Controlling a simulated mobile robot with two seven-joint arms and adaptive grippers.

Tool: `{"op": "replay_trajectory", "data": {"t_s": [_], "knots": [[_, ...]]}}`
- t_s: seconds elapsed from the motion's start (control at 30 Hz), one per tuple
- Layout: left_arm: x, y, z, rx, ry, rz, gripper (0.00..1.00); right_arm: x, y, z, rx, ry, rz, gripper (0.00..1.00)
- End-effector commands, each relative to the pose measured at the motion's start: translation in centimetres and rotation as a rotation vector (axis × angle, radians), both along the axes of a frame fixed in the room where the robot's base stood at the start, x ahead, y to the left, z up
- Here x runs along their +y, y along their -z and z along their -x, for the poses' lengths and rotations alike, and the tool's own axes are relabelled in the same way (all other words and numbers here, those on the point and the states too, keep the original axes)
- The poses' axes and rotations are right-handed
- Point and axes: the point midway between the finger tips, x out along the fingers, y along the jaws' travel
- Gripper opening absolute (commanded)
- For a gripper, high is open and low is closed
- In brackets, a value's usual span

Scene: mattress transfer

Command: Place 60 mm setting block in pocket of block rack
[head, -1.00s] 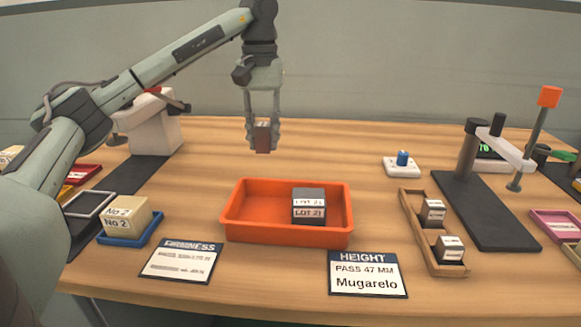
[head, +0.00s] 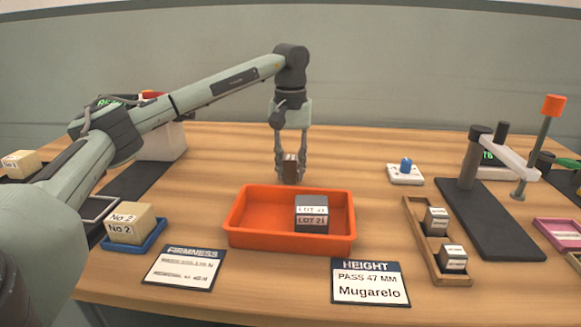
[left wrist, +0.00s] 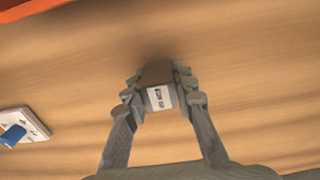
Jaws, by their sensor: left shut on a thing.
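My left gripper (head: 291,177) is shut on a small dark brown block, the setting block (head: 290,167), behind the orange tray. In the left wrist view the held block (left wrist: 159,96) shows a white label, too small to read, between the two fingers (left wrist: 160,98). The wooden block rack (head: 415,232) stands right of the tray. Two dark blocks with white labels, a rear one (head: 436,222) and a front one (head: 453,258), sit in it. Between the held block and the rack there is a clear gap. My right gripper is not in view.
The orange tray (head: 238,222) holds dark blocks marked LOT 21 (head: 311,213). A white box with a blue knob (head: 405,172) stands behind the rack. A height gauge on a dark base (head: 487,225) stands to its right. A HEIGHT card (head: 370,283) lies in front.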

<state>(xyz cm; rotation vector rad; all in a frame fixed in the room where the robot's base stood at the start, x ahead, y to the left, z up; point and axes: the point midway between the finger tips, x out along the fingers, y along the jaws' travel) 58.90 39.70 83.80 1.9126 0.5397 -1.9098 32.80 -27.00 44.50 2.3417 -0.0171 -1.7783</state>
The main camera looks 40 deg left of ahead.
Motion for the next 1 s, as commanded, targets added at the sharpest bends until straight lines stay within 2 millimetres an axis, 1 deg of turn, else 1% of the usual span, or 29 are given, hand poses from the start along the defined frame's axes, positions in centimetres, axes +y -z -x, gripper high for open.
{"op": "replay_trajectory", "data": {"t_s": [0.07,0.1,0.27,0.53,0.67,0.77,0.87,1.0], "knots": [[0.0,0.1,0.0,-0.001,0.000,0.000,0.00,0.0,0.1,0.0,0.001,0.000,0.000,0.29],[0.0,0.3,0.0,0.000,0.000,0.000,0.26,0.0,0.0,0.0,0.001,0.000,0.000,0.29],[0.0,0.2,0.0,0.000,0.000,0.000,0.46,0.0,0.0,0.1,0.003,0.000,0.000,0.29],[0.0,0.2,0.0,0.000,0.000,0.000,0.46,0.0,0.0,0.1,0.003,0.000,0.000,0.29],[0.0,-0.6,0.0,-0.001,0.000,0.001,0.46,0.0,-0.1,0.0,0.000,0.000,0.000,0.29],[0.0,-2.2,-0.1,-0.003,-0.001,0.002,0.46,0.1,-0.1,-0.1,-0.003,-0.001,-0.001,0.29],[-0.1,-4.4,-0.1,-0.005,0.001,0.002,0.46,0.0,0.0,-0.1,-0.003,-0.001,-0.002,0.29],[-0.1,-7.5,-0.1,-0.003,0.000,0.002,0.46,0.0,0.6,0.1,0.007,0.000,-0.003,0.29]]}}
